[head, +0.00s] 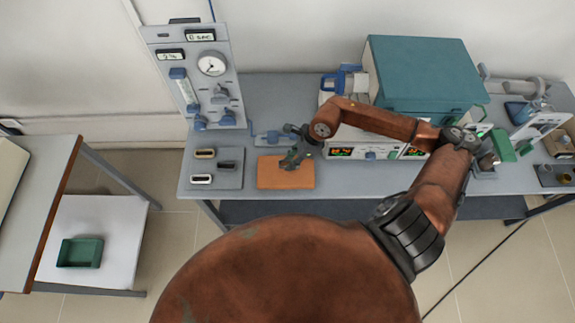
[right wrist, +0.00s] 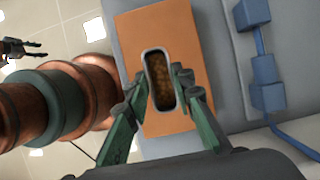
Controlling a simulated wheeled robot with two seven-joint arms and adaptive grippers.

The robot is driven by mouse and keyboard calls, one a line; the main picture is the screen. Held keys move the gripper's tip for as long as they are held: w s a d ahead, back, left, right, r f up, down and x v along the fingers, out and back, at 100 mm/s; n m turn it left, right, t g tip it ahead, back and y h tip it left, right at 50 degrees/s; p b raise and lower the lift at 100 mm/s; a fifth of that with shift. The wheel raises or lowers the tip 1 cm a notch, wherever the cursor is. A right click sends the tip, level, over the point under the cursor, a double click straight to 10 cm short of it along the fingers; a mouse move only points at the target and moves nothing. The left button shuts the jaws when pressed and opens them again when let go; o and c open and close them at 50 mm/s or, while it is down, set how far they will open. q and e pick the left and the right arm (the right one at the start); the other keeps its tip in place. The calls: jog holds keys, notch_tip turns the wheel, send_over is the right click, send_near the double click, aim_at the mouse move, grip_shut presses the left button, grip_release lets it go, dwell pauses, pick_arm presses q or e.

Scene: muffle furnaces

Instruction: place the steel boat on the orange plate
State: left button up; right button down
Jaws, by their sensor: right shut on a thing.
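The steel boat (right wrist: 160,80) is a narrow, rounded metal tray with brown contents. In the right wrist view it sits between the fingers of my right gripper (right wrist: 165,92), which is shut on its sides. The orange plate (head: 285,180) lies on the bench, and its orange surface (right wrist: 185,30) shows directly beneath the boat. I cannot tell whether the boat touches the plate. My left gripper (right wrist: 35,50) appears dark, apart-fingered and empty at the wrist view's left edge.
A grey tray (head: 229,181) with small boats stands left of the plate. Behind are a gauge panel (head: 215,90) and a blue fitting (head: 270,138). A control box and teal furnace (head: 425,70) stand to the right. A green bin (head: 80,252) is at lower left.

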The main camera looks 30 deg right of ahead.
jog(key=shift+w+a+f, duration=0.4)
jog(key=shift+w+f, duration=0.1)
jog(key=shift+f, duration=1.8)
jog(key=shift+f, duration=0.15)
jog(key=c, duration=1.7)
grip_release()
jog(key=shift+o, duration=0.2)
jog(key=v, duration=1.2)
jog(key=shift+r, duration=0.25)
